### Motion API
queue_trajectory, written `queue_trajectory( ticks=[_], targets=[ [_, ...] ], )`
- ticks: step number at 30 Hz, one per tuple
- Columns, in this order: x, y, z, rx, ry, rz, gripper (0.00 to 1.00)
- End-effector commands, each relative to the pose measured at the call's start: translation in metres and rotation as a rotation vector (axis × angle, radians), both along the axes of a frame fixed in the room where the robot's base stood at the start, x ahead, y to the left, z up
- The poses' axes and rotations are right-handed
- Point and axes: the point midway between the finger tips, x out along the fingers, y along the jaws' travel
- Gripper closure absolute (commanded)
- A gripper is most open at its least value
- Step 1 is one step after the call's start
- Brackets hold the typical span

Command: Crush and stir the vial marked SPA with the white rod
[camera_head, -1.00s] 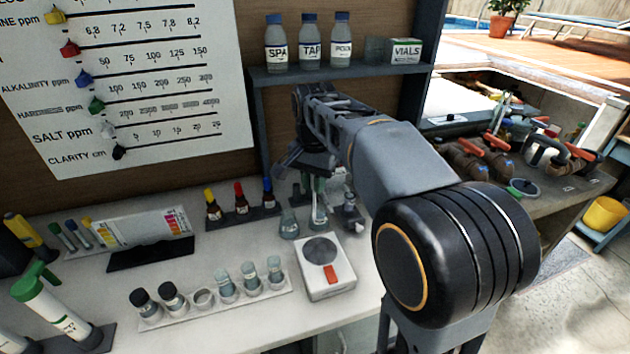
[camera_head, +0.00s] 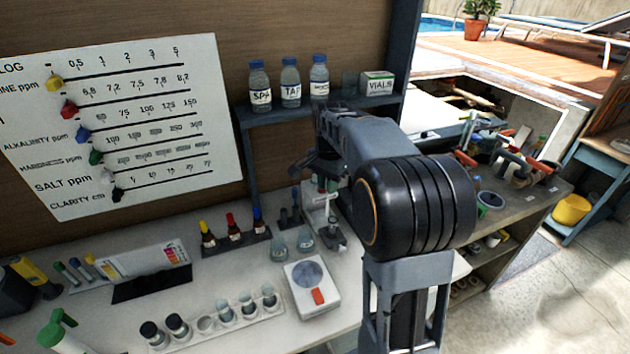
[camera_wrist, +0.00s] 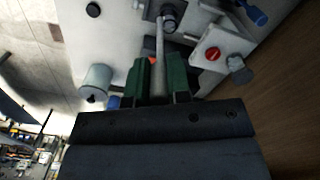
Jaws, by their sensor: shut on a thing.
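My gripper (camera_wrist: 160,82) shows green fingers in the wrist view, shut on a pale slender rod (camera_wrist: 160,45) that sticks out past the fingertips. In the head view my gripper is mostly hidden behind my arm, in front of the shelf and above the back of the bench. A bottle labelled SPA (camera_head: 259,96) stands upright on the shelf. Several small vials stand in a white rack (camera_head: 208,335) at the bench front; two at its left have dark caps (camera_head: 149,330) and the others are clear and look uncapped (camera_head: 247,304). No vial label is readable there.
Bottles TAP (camera_head: 291,90) and another (camera_head: 319,88), and a VIALS box (camera_head: 377,84), share the shelf. A white scale-like device (camera_head: 310,288), glass flasks (camera_head: 279,247) and dropper bottles (camera_head: 231,228) occupy the bench. A white instrument (camera_head: 322,212) stands below my gripper.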

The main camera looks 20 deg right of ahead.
Motion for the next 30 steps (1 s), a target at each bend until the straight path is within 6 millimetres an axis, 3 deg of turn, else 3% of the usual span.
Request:
queue_trajectory(
  ticks=[1,7,12,30],
  targets=[
    [0.004,-0.008,0.01,0.0,0.001,-0.034,1.0],
    [0.019,-0.032,0.012,0.0,0.001,-0.18,1.0],
    [0.03,-0.035,0.007,0.0,0.0,-0.269,1.0],
    [0.031,-0.035,-0.028,-0.001,-0.001,-0.297,1.0]
  ],
)
